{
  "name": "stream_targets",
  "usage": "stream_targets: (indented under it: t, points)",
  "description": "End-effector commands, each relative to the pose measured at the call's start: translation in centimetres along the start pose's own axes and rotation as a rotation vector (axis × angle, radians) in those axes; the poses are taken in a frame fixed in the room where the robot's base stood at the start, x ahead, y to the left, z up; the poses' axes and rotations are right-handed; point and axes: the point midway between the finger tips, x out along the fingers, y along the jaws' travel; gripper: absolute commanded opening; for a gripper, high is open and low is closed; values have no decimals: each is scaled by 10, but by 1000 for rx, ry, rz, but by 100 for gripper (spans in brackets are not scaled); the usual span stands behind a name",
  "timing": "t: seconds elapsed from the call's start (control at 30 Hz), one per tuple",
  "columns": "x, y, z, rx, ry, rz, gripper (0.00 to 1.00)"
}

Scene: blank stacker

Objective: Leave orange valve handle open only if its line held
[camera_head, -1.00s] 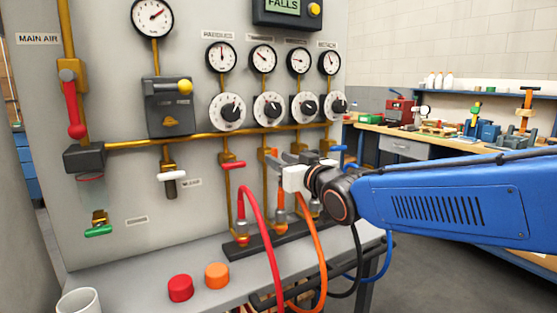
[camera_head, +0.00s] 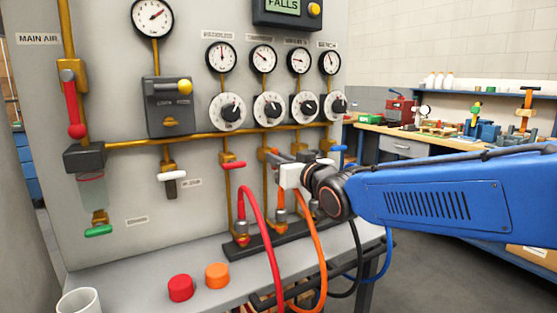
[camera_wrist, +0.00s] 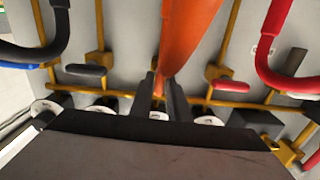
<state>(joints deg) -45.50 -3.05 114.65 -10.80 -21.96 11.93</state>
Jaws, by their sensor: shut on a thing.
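My gripper (camera_head: 277,158) is at the second line from the left on the grey panel (camera_head: 120,190). In the wrist view its fingers (camera_wrist: 161,95) are closed around the narrow orange part, which I take for the orange valve handle (camera_wrist: 159,84). The wide orange hose (camera_wrist: 188,25) overlaps it there. In the head view my gripper hides most of the handle, so its angle cannot be told. The second gauge (camera_head: 263,58) has its needle toward upper left. The display (camera_head: 282,6) reads "FALLS".
The red handle (camera_head: 233,165) lies close left of my gripper and the blue handle (camera_head: 338,148) to its right. Red (camera_head: 250,200) and orange (camera_head: 318,235) hoses loop below. Red (camera_head: 180,288) and orange (camera_head: 217,275) caps and a white cup (camera_head: 78,302) stand on the shelf.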

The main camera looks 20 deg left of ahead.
Motion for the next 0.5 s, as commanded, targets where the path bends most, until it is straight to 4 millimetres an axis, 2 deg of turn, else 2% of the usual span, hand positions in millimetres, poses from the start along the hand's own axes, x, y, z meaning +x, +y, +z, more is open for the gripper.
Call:
stream_targets:
  t: [0.27,0.5]
  points:
    - [0,1,0,159,0,0,0]
    - [0,3,1,379,0,1,0]
